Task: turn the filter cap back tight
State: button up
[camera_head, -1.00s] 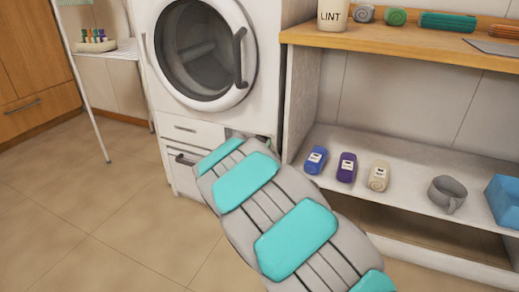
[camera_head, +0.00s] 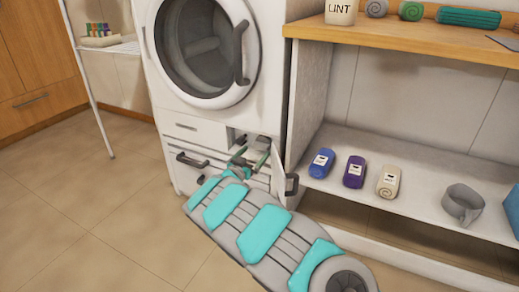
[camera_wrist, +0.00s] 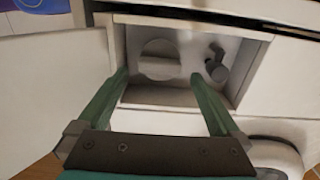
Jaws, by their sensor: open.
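The filter cap (camera_wrist: 158,60) is a round grey knob with a raised grip, inside a small open recess low on the white machine. In the wrist view it lies ahead of and between the fingertips of my gripper (camera_wrist: 160,82). My gripper's green fingers are spread, with no contact on the cap visible. The head view shows my gripper (camera_head: 253,158) at the mouth of the recess, partly covering it. A small dark fitting (camera_wrist: 216,65) sits beside the cap in the wrist view. Whether the cap is fully seated cannot be told.
The recess's flap (camera_head: 288,170) stands open on the right in the head view; the wrist view shows it on the left. The round machine door (camera_head: 203,45) is above. The floor at left is clear.

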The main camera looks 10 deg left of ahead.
aim_at(259, 148)
jog(key=shift+x, duration=2.2)
jog(key=c, duration=1.2)
